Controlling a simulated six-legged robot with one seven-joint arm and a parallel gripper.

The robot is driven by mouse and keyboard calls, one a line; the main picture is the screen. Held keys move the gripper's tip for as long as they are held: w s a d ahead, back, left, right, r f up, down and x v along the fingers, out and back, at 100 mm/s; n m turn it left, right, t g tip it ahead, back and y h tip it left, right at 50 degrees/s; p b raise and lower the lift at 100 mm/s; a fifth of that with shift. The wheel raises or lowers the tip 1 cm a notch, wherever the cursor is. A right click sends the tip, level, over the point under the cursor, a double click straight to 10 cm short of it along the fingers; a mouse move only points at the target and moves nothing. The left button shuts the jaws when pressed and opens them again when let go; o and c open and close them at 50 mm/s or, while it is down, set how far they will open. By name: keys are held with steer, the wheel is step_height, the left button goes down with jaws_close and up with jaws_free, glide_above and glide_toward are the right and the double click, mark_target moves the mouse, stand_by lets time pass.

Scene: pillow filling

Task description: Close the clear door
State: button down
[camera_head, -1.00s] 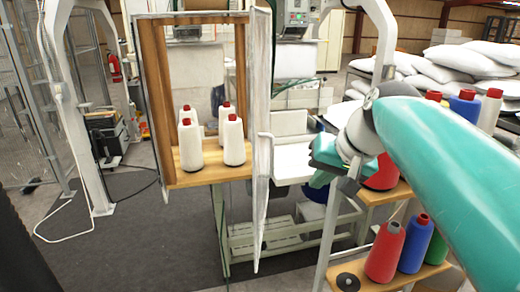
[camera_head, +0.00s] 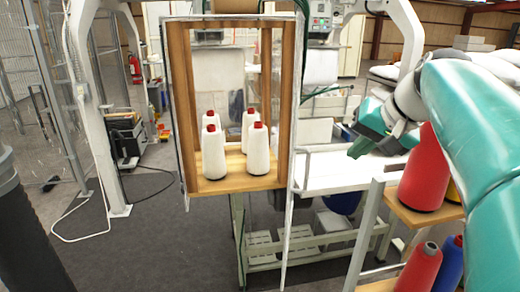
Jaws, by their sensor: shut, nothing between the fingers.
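A wooden cabinet (camera_head: 179,110) holds several white spools with red caps (camera_head: 214,150) on its shelf. The clear door (camera_head: 291,190) is a thin see-through panel with a pale edge at the cabinet's right side.
A rack with a large red spool (camera_head: 424,175) and a blue spool (camera_head: 450,265) stands at the right, beneath my arm. A white sewing-machine table (camera_head: 345,170) is behind the door. A white metal frame (camera_head: 90,110) is at the left.

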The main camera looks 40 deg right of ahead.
mark_target(302, 149)
steer(key=w+a+r+x, duration=0.1)
steer(key=w+x, duration=0.1)
steer(key=x, duration=0.8)
steer(key=shift+w+a+f, duration=0.15)
steer(key=shift+a+f, duration=0.05)
steer(key=shift+a, duration=0.2)
steer(key=shift+w, duration=0.1)
